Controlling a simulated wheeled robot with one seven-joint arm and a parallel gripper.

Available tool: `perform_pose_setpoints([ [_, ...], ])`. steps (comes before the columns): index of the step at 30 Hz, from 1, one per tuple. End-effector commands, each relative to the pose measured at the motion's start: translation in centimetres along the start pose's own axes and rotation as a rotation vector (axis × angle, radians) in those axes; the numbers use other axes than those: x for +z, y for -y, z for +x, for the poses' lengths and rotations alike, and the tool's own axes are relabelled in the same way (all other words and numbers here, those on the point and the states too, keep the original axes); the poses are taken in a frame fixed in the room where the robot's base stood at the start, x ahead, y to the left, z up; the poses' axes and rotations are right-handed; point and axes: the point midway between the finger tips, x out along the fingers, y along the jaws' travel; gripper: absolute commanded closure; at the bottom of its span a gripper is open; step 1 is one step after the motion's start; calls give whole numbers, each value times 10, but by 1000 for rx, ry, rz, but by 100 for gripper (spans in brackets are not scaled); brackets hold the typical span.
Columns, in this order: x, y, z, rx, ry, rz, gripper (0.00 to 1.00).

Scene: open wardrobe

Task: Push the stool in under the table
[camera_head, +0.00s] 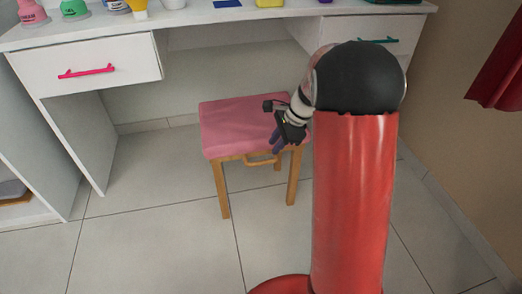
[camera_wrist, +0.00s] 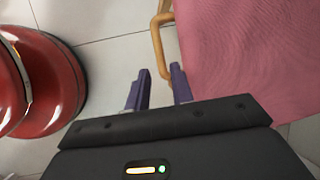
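The stool has a pink seat (camera_head: 235,122) and light wooden legs. It stands upright on the floor in front of the knee space of the white table (camera_head: 215,14); I cannot tell how much of it is beneath the tabletop. A wooden handle (camera_head: 262,161) shows below the seat's front edge. My gripper (camera_head: 277,147) is at the seat's front right corner. In the wrist view, its purple fingers (camera_wrist: 160,72) are apart. The pink seat (camera_wrist: 245,50) is to their right, and the handle's bent end (camera_wrist: 163,72) shows close to the fingertips. Contact is unclear.
White drawers with a pink handle (camera_head: 86,71) and a teal handle (camera_head: 378,40) flank the knee space. Bottles (camera_head: 74,9) and small items stand on the tabletop. A white open unit (camera_head: 22,150) is at left, a wall at right. The tiled floor (camera_head: 150,240) in front is clear.

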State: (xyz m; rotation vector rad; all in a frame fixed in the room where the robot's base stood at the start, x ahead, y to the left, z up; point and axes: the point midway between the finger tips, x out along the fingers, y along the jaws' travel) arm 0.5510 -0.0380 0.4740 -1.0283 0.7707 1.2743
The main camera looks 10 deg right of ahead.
Motion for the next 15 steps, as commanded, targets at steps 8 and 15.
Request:
perform_pose_setpoints([
  [8, 0, -1, 41, 5, 2, 1, 77],
  [15, 0, -1, 71, 3, 1, 1, 77],
])
